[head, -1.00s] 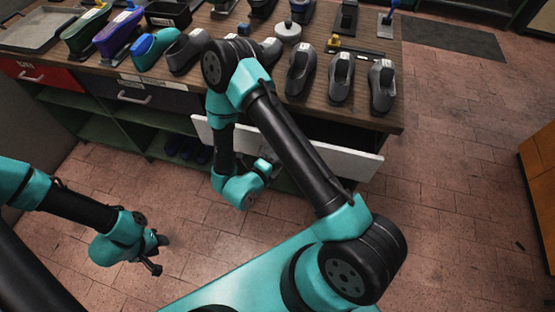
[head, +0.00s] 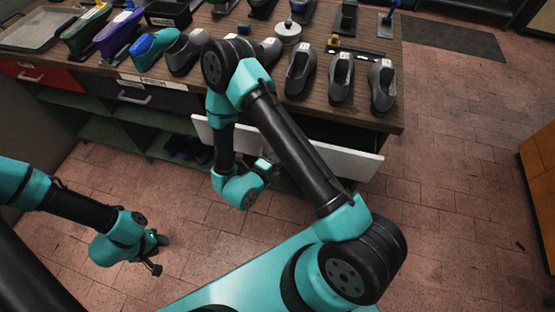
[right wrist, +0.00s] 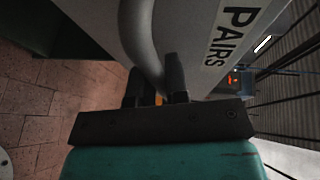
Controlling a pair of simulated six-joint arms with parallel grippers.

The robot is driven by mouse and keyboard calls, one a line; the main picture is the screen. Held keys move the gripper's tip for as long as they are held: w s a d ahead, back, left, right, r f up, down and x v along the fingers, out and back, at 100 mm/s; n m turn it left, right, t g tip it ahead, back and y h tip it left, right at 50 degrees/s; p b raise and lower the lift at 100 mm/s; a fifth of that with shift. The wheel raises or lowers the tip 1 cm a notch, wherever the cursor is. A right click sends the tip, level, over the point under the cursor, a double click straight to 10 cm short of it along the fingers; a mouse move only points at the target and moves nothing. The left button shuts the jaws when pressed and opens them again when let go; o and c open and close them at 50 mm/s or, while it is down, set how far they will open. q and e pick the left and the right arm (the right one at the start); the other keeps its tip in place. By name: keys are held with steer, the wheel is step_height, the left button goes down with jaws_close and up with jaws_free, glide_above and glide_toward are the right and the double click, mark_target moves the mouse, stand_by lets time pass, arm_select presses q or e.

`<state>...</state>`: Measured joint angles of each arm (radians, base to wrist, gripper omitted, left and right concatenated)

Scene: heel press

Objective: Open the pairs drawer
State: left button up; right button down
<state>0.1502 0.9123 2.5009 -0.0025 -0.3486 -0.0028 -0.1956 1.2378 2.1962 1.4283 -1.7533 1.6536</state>
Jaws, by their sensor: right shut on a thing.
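The pairs drawer is the one with the white front (head: 345,163), under the right part of the bench. Its front stands out from the bench, with a dark gap behind its top edge. In the right wrist view its pale front (right wrist: 195,50) carries the label PAIRS (right wrist: 232,30). My right gripper (right wrist: 156,88) is shut on the drawer's curved grey handle (right wrist: 140,40). In the head view my right arm hides the handle and the middle of the front. My left gripper (head: 160,255) hangs over the floor at lower left, fingers apart and empty.
The bench top (head: 270,80) holds several shoes and lasts along its front edge. A red drawer (head: 40,74) and a dark drawer (head: 150,95) are shut to the left. Open green shelves (head: 115,133) lie below them.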

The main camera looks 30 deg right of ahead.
steer(key=shift+a, duration=0.1)
steer(key=s+a, duration=1.1)
steer(key=s, duration=0.1)
steer(key=shift+a, duration=0.4)
steer(key=c, duration=1.1)
jaws_free()
steer(key=shift+c, duration=0.2)
steer(key=shift+a, duration=0.1)
